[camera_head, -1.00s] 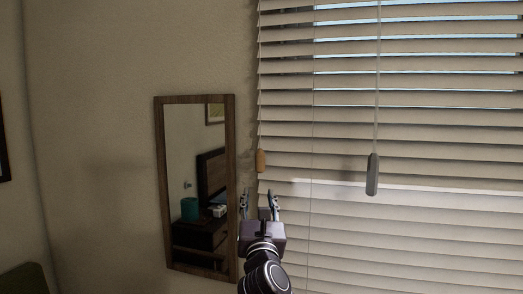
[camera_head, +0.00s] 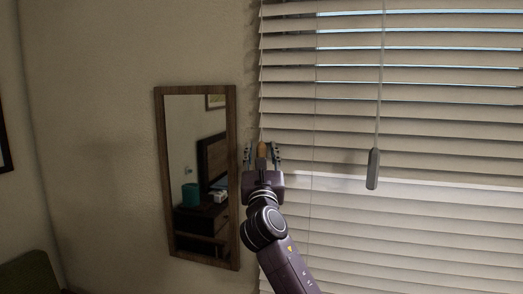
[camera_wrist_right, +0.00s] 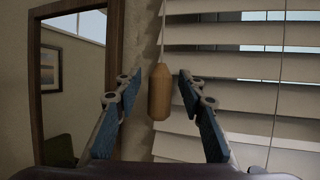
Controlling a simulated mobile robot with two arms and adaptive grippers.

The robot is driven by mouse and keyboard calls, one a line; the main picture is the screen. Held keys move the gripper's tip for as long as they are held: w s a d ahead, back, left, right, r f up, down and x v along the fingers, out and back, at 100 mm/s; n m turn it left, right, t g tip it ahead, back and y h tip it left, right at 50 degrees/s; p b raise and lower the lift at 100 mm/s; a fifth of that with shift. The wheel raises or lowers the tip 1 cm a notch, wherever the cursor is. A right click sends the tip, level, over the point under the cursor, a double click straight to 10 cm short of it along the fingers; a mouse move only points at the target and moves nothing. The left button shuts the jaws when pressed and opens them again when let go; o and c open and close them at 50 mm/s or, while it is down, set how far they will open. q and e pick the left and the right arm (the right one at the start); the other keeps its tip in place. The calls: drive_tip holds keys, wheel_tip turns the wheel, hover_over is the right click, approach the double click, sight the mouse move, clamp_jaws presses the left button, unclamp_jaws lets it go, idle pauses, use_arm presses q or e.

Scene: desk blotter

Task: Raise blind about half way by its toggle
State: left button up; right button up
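The blind (camera_head: 440,130) hangs over the window at the right of the head view, its slats covering most of it. A small orange-brown toggle (camera_head: 262,150) hangs on a cord at the blind's left edge. My right gripper (camera_head: 262,156) is open, with the toggle between its fingers in the head view. In the right wrist view the toggle (camera_wrist_right: 160,92) hangs upright between the two open fingers, with a gap on each side. A grey toggle (camera_head: 373,168) hangs on another cord farther right. My left gripper is not in view.
A wood-framed mirror (camera_head: 236,180) is on the wall just left of my right gripper, and its frame (camera_wrist_right: 116,50) also shows in the right wrist view. A green piece of furniture (camera_head: 30,275) is at the lower left.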

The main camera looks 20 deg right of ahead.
drive_tip(key=shift+c, duration=0.7)
clamp_jaws()
